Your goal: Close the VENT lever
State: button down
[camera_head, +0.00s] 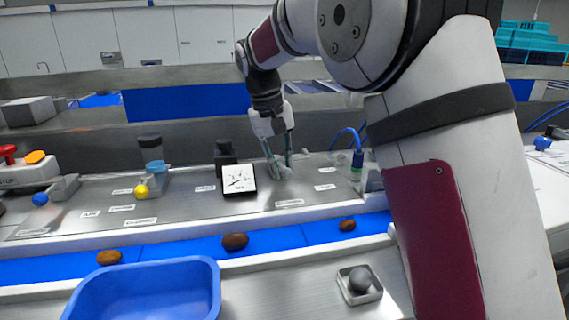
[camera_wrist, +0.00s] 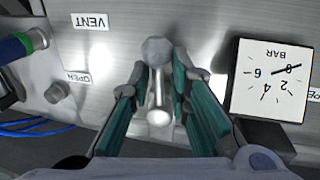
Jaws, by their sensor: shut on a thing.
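My gripper (camera_head: 278,166) reaches down to the steel panel, just right of the pressure gauge. In the wrist view its green-lined fingers (camera_wrist: 157,88) stand on both sides of a metal lever with a rounded knob (camera_wrist: 157,50) and are shut on it. The lever's shaft (camera_wrist: 158,116) shows between the fingers. A VENT label (camera_wrist: 90,22) and an OPEN label (camera_wrist: 76,77) lie left of the lever in the wrist view. In the head view the fingers hide most of the lever.
A square BAR gauge (camera_head: 239,179) stands close beside my gripper. A blue-capped fitting with hoses (camera_head: 357,160) is to the right. A blue belt (camera_head: 285,237) carries brown dates (camera_head: 235,242) in front. A blue tub (camera_head: 150,288) and a small tray with a grey ball (camera_head: 360,280) are nearer.

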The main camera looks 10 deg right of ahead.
jog(key=shift+s+a+m, duration=0.1)
jog(key=shift+a+m, duration=0.1)
jog(key=shift+m, duration=0.1)
jog(key=c, duration=1.4)
grip_release()
jog(key=shift+r, duration=0.1)
notch_tip(320, 180, up, 12)
jog(key=a, duration=0.2)
jog(key=shift+a, duration=0.15)
